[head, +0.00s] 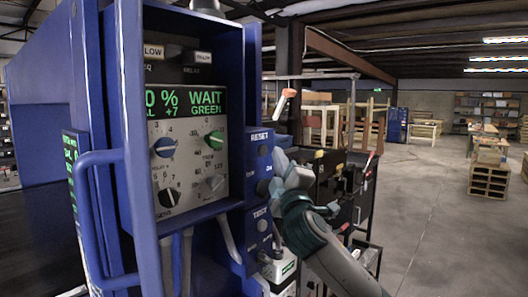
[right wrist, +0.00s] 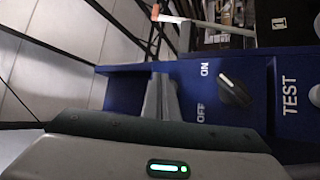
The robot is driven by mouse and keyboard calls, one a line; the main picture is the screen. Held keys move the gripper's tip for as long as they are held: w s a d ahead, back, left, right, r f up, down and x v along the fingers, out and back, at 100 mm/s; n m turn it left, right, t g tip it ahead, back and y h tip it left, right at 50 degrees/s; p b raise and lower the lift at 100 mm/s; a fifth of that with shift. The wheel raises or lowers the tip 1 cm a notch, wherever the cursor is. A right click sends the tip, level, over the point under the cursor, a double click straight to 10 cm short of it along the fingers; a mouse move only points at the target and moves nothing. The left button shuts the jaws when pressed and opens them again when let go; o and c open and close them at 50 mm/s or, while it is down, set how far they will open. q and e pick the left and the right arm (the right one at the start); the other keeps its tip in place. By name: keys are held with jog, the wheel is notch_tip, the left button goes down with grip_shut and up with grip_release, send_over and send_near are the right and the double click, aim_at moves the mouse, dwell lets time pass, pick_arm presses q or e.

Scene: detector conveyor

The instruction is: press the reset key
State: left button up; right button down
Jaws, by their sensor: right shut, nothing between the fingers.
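The reset key (head: 263,150) is a small dark round button under the label RESET, on a blue box at the right side of the detector cabinet. My right gripper (head: 278,161) is beside this box in the head view, its fingers shut and empty. The tips appear very close to the key; I cannot tell whether they touch it. In the right wrist view the shut fingers (right wrist: 161,97) are over the blue panel (right wrist: 200,75), left of the ON/OFF knob (right wrist: 235,91). They hide part of the panel, and I cannot see the reset key there. My left gripper is not in view.
The ON/OFF knob (head: 263,187) and a TEST button (head: 262,225) lie below the key. The cabinet's screen (head: 190,103) reads WAIT and GREEN. A blue handle (head: 85,220) juts out at left. A black cart (head: 345,190) stands behind my arm.

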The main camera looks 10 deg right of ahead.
jog(key=s+d, duration=0.2)
jog(key=s, duration=0.1)
jog(key=shift+d, duration=0.2)
dwell(0.7)
